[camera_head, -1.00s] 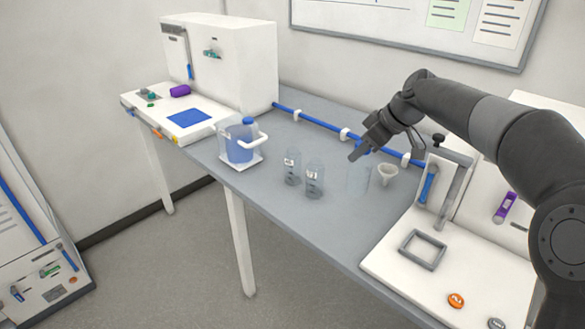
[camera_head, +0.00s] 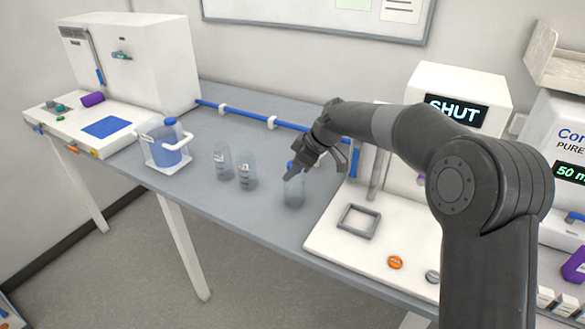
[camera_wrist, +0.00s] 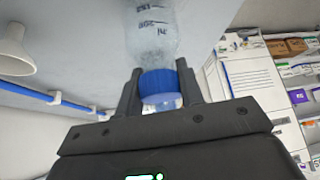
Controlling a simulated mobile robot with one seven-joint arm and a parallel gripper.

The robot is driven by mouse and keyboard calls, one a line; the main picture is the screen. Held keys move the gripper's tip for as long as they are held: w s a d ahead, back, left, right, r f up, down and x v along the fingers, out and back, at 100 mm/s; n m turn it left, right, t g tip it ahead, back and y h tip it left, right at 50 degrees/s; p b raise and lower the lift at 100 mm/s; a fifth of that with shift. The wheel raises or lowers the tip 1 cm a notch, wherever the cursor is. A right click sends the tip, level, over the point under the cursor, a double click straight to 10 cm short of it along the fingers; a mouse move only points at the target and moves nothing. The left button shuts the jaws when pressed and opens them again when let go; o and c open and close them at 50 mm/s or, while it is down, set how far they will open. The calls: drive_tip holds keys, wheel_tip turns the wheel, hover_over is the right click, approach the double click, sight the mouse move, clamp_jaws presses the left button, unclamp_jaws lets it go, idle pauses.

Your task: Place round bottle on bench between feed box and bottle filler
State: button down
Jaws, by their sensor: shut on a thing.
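The round bottle (camera_head: 293,192) is clear, with a blue cap. It hangs upright below my gripper (camera_head: 295,174) in the head view; whether its base touches the grey bench (camera_head: 205,205) I cannot tell. In the wrist view my gripper (camera_wrist: 160,92) is shut on the blue cap, and the clear marked body of the round bottle (camera_wrist: 152,35) extends beyond it. A white machine with a "SHUT" display (camera_head: 456,108), seemingly the bottle filler, stands right of the bottle. A white box-shaped machine (camera_head: 150,65), possibly the feed box, stands far left.
Two clear bottles (camera_head: 222,163) (camera_head: 246,172) stand left of the held one. A white-handled carrier (camera_head: 168,165) with a blue container is farther left. A blue rail (camera_head: 245,117) runs along the bench back. A white funnel (camera_wrist: 14,55) shows in the wrist view.

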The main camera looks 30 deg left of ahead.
drive_tip(key=c, duration=1)
unclamp_jaws()
drive_tip(key=shift+o, duration=0.2)
drive_tip(key=v, duration=1.2)
drive_tip(key=shift+d+r, duration=0.1)
drive_tip(key=shift+d, duration=0.05)
